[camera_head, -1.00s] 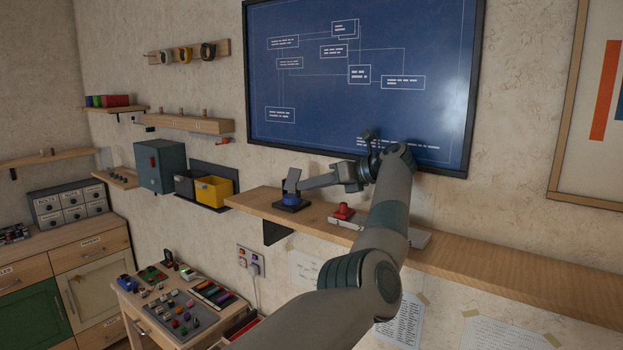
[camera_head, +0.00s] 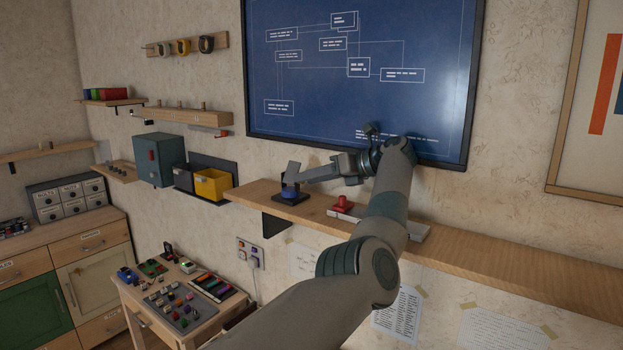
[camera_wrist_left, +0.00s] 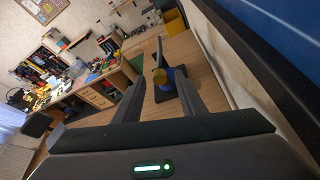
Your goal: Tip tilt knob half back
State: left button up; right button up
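A small tilt device stands on the wooden wall shelf. It has a black base, a blue round body (camera_head: 290,191) and a thin grey plate (camera_head: 291,170) that stands up and leans. In the left wrist view the blue body (camera_wrist_left: 172,81) shows with a yellowish part beside it, on a dark base. My left gripper (camera_head: 305,179) reaches in from the right, its fingers close to the device. In the left wrist view my left gripper (camera_wrist_left: 160,78) is open, with the blue body between or just beyond the fingertips. I cannot tell whether they touch it. My right gripper is not in view.
A red knob (camera_head: 342,203) on a light bar sits on the shelf (camera_head: 500,262), partly behind my left arm. A blue board (camera_head: 320,95) hangs close above my wrist. Yellow bin (camera_head: 212,185) and teal box (camera_head: 160,160) are further left. The shelf's right part is clear.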

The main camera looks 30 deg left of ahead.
pick_arm(q)
jog(key=shift+w+d+r+b, duration=0.1)
jog(key=shift+d+b, duration=0.3)
jog(key=shift+d, duration=0.25)
jog(key=b+v, duration=0.1)
jog(key=v, duration=0.3)
jog(key=shift+d+r+b, duration=0.25)
jog(key=shift+d+b, duration=0.05)
jog(key=shift+d+r, duration=0.3)
jog(key=shift+d, duration=0.35)
